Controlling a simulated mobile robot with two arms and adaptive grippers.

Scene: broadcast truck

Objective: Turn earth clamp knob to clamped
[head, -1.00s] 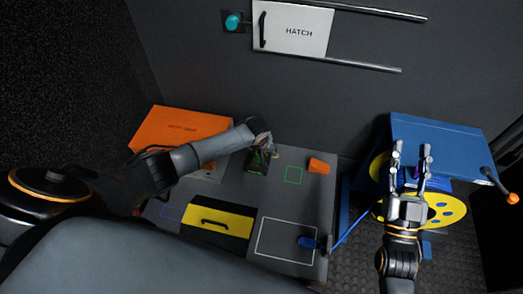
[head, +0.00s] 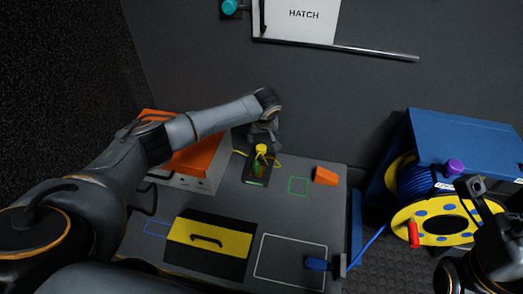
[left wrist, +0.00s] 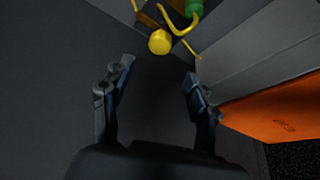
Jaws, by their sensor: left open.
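The yellow earth clamp knob (head: 261,149) stands on top of a small dark and green clamp block on the bench, with yellow cable beside it. In the left wrist view the knob (left wrist: 159,41) shows beyond the fingertips, with yellow cable and a green part behind it. My left gripper (head: 263,135) is just above and behind the knob. In the left wrist view its two fingers (left wrist: 156,78) are apart, with nothing between them. My right gripper (head: 472,187) shows only in part at the right edge; its jaw state is unclear.
An orange-topped case (head: 193,160) stands left of the clamp. An orange block (head: 326,176) and a green outline lie to its right. A blue box (head: 465,140) with a yellow reel (head: 407,215) is right.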

